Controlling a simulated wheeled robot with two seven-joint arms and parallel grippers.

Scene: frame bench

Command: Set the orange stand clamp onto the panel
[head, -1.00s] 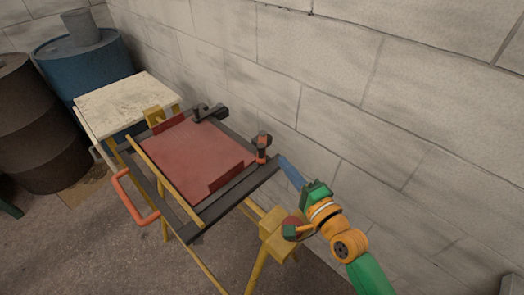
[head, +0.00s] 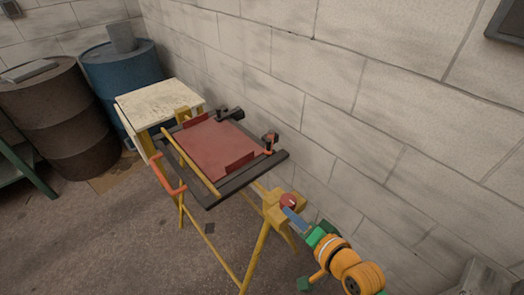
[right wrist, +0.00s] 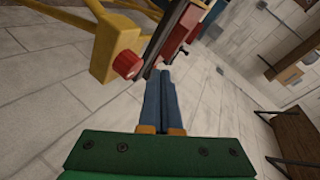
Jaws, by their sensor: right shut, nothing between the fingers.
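The orange stand clamp (head: 269,143), with a dark top, stands at the right corner of the bench's dark frame, beside the red panel (head: 208,150). I cannot tell whether its foot touches the panel. The panel lies flat inside the frame. My right gripper (head: 288,211) is shut and empty, in front of and below the clamp, close to a red knob (head: 288,199) on the yellow bench leg. In the right wrist view its blue fingers (right wrist: 160,75) are together, with the red knob (right wrist: 126,64) to their left. My left gripper is out of view.
A black clamp (head: 231,113) sits at the frame's back corner. An orange handle (head: 167,178) is at the frame's left side. A pale-topped table (head: 158,101) and a blue drum (head: 122,68) stand behind. The block wall (head: 400,110) runs close along the right.

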